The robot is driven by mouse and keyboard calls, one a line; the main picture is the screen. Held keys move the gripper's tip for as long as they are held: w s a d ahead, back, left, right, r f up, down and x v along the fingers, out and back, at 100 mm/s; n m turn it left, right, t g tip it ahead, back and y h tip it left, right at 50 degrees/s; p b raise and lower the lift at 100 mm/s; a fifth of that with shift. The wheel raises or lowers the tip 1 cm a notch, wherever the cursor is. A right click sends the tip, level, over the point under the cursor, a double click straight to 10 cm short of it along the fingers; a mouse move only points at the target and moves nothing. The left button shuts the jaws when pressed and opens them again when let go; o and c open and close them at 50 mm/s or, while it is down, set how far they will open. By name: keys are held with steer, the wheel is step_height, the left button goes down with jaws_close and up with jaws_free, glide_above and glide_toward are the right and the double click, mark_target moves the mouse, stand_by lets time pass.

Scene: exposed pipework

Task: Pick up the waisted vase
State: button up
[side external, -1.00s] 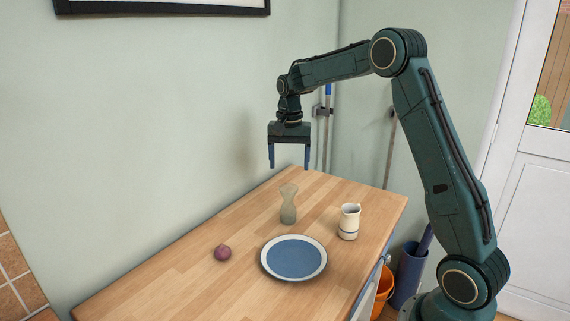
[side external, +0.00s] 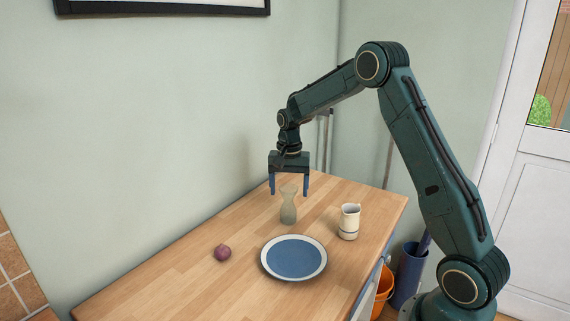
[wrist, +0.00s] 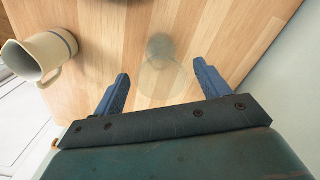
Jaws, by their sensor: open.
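The waisted vase (side external: 288,208) is translucent grey-green glass with a narrow middle. It stands upright on the wooden worktop. My gripper (side external: 289,193) is open and points down, its blue fingers at about the height of the vase's top in the side view. In the wrist view, the vase (wrist: 160,68) shows from above, a little beyond the gap between the open fingers (wrist: 161,83). Nothing is held between the fingers. Whether a finger touches the vase cannot be told, but none appears to.
A white jug (side external: 349,222) stands right of the vase; in the wrist view the jug (wrist: 40,56) is at upper left. A blue plate with a pale rim (side external: 293,258) lies in front, and a purple onion-like object (side external: 222,253) sits left. The worktop's left part (side external: 150,285) is clear.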

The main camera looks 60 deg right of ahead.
mark_target(288, 201)
steer(key=shift+f, duration=2.6)
steer(key=c, duration=1.1)
